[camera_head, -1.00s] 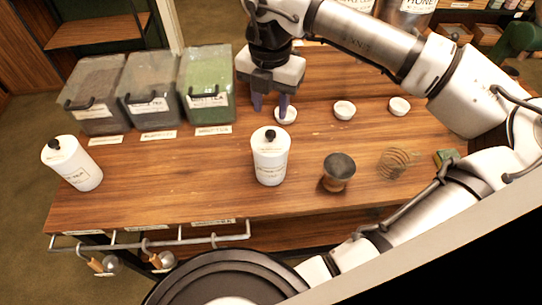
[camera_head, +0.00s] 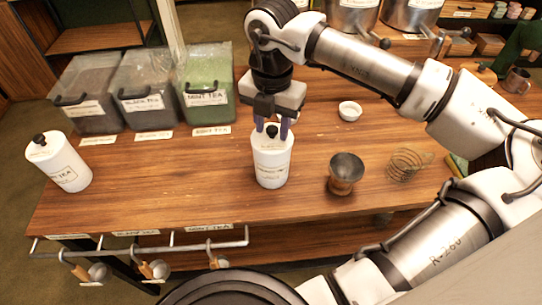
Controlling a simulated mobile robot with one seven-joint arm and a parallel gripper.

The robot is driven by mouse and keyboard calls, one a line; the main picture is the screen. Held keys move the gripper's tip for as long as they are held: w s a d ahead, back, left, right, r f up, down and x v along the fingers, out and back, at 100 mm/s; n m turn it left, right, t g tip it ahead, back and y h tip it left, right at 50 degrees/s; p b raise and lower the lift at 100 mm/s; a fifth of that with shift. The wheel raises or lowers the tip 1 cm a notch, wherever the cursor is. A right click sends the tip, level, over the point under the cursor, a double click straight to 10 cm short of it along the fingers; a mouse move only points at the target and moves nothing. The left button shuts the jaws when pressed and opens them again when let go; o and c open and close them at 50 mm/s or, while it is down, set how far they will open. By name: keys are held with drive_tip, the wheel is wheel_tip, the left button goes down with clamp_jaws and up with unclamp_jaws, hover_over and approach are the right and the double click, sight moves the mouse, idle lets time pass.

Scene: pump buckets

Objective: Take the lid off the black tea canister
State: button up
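A white canister (camera_head: 271,165) with a black knob on its lid (camera_head: 272,131) stands upright in the middle of the wooden table. Its label is too small to read for certain. My gripper (camera_head: 272,127) points down over this canister, its two purple fingers on either side of the knob. The fingers look spread, with the knob showing between them; I cannot tell whether they touch it. The lid sits on the canister. A second white canister (camera_head: 60,165) with a black knob stands at the left table edge; its label ends in "TEA".
Labelled bins stand at the back left, including a black tea bin (camera_head: 145,92) and a green mint tea bin (camera_head: 205,90). A dark cup (camera_head: 346,172), a wire coil (camera_head: 406,163) and a white bowl (camera_head: 349,110) are right of the canister. Scoops hang from the front rail (camera_head: 140,247).

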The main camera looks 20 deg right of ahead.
drive_tip(key=c, duration=0.6)
drive_tip(key=shift+o, duration=0.2)
drive_tip(key=shift+r, duration=0.15)
drive_tip(key=shift+r+p, duration=0.95)
drive_tip(key=shift+r, duration=1.15)
